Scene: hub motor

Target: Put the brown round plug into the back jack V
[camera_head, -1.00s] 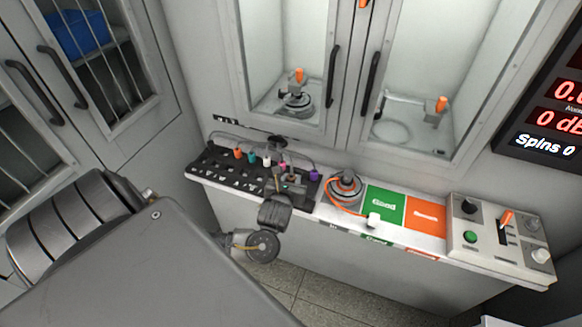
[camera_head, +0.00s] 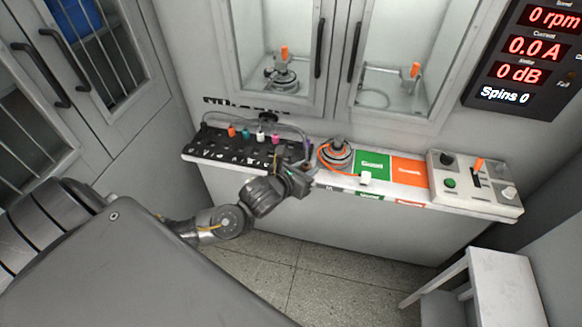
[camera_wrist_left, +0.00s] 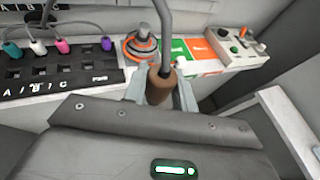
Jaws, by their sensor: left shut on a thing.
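The brown round plug (camera_wrist_left: 158,88) is upright between the two fingers of my left gripper (camera_wrist_left: 160,95) in the left wrist view, with a grey cable rising from its top. In the head view my left gripper (camera_head: 302,172) is at the right end of the black jack panel (camera_head: 215,148); the plug is too small to make out there. The panel also fills the left of the wrist view (camera_wrist_left: 60,76), with the plug to its right and apart from it. The back jack V cannot be picked out; its label is not readable.
A hub motor (camera_head: 337,152) sits right of the panel, beside green (camera_head: 372,164) and orange (camera_head: 409,171) pads. A control box (camera_head: 475,180) stands farther right.

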